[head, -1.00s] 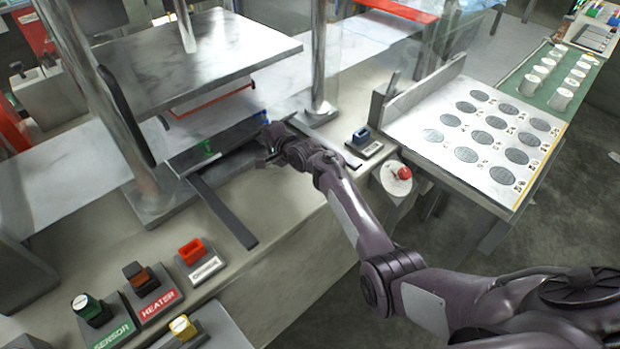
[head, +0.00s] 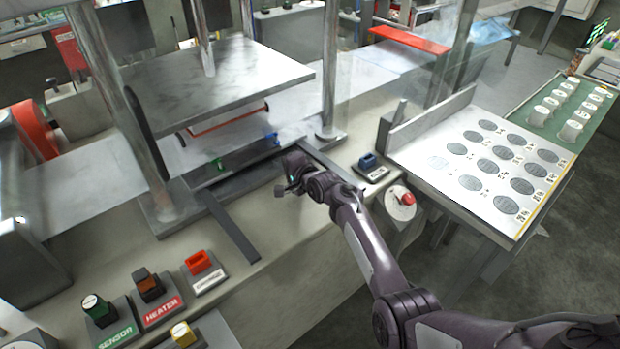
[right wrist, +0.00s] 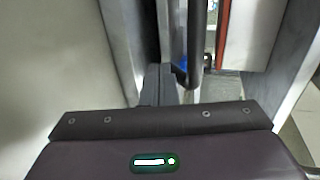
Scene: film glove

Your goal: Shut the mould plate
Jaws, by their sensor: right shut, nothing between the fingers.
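The mould plate (head: 245,155) shows as a dark, long bar low in the press, with a green piece (head: 220,163) near its left end and a blue piece (head: 271,139) near its right. It sits between two rails below the upper press plate (head: 222,82). My right gripper (head: 283,190) is shut and empty, just in front of the plate's right part; whether it touches is unclear. In the right wrist view, its dark fingers (right wrist: 160,86) are beside a dark bar and a bit of blue. My left gripper is not in view.
A dark rail (head: 230,225) sticks out over the bench front. Metal columns (head: 328,80) flank the press. Red, brown, green and yellow switches stand at front left; a blue switch (head: 368,161) and red button (head: 407,198) are at right.

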